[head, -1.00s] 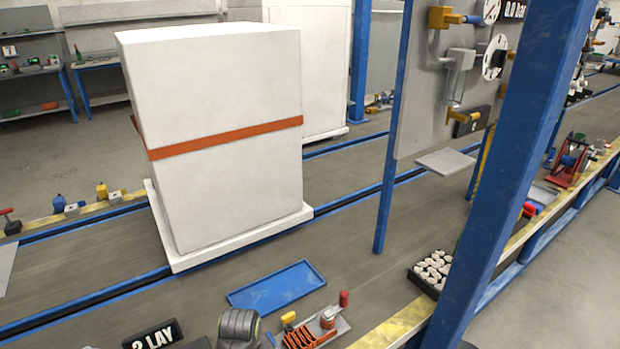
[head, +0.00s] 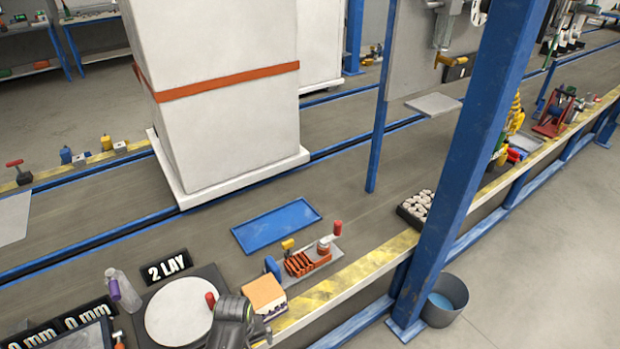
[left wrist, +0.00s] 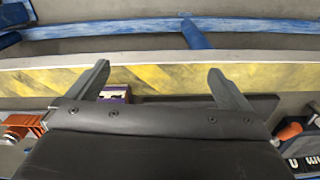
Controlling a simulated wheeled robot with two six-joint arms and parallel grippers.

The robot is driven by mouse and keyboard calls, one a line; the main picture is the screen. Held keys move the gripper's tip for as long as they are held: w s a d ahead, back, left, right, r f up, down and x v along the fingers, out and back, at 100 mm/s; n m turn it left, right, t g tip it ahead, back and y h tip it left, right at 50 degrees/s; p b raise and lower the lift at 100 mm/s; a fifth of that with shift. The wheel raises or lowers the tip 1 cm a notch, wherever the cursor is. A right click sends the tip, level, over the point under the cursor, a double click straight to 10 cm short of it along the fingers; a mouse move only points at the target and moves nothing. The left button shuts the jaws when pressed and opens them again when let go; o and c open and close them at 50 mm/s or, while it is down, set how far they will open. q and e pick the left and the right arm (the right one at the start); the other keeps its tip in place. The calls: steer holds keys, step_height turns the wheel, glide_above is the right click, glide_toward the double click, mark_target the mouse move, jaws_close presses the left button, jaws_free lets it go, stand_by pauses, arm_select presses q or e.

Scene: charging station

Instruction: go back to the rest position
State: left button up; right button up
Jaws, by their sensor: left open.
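My left gripper (left wrist: 162,78) is open in the left wrist view, with its two dark fingers apart and nothing between the tips. It hangs above the yellow-and-black striped bench edge. A dark part of my arm (head: 232,322) shows at the bottom of the head view, beside the round white plate and the orange-topped box; the fingers cannot be made out there. My right gripper is in neither view.
A tall white block (head: 220,130) stands behind.

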arm_select(q)
steer(key=s+a+f+m, duration=0.1)
steer(key=s+a+f, duration=0.2)
steer(key=s+f, duration=0.45)
steer(key=s+a+f+m, duration=0.1)
steer(key=s+a+f, duration=0.4)
steer(key=f, duration=0.4)
steer(key=s+a+f+m, duration=0.1)
steer(key=s+a+f, duration=0.2)
steer(key=s, duration=0.9)
steer(key=s+a+f+m+t+y, duration=0.1)
steer(key=s+a+f, duration=0.2)
steer(key=s, duration=0.9)
step_height(320, 180, down, 2)
steer(key=shift+a+f+m, duration=0.2)
steer(key=shift+a+m, duration=0.2)
